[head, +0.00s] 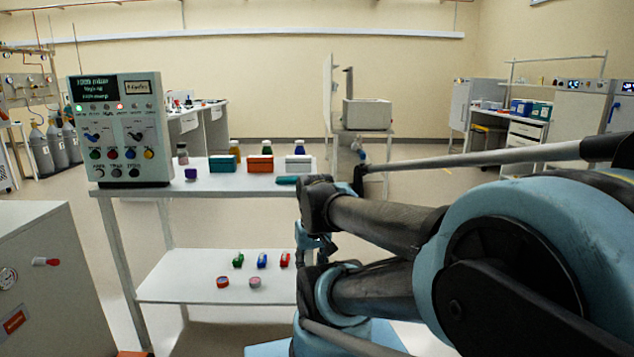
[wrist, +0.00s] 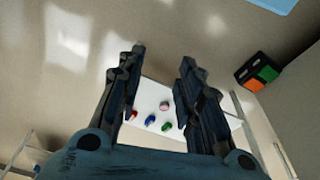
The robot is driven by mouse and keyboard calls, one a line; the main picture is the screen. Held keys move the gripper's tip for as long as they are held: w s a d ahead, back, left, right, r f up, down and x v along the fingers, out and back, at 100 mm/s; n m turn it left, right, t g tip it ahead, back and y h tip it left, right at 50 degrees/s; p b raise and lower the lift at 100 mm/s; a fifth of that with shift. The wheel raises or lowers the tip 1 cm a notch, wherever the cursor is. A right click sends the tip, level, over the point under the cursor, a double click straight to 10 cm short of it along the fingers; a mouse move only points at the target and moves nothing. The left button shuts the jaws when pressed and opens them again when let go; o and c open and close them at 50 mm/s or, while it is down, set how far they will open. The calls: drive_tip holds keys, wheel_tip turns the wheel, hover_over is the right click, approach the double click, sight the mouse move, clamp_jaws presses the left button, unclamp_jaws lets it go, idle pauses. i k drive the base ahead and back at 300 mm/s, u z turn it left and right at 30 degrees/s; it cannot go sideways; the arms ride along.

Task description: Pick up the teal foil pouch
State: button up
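A small flat teal item (head: 286,180), which looks like the teal foil pouch, lies near the right end of the white upper shelf. My arm is close to its right side and may cover part of it. I cannot make out the pouch in the wrist view. My gripper (wrist: 158,60) is open in the wrist view, with nothing between its fingers. It points down toward the white lower shelf (wrist: 205,112). In the head view my gripper is mostly hidden among my arm links, in front of the shelves.
The upper shelf (head: 215,188) also holds a teal box (head: 222,163), an orange box (head: 260,163), a white-and-blue box (head: 298,163), bottles, a purple block (head: 191,174) and a control panel (head: 122,130). Several small items lie on the lower shelf. A grey cabinet (head: 50,280) stands left.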

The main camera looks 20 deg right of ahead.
sight(287, 180)
drive_tip(key=k, duration=0.5)
drive_tip(key=z, duration=0.65)
drive_tip(key=i, duration=0.9)
drive_tip(key=u, duration=0.25)
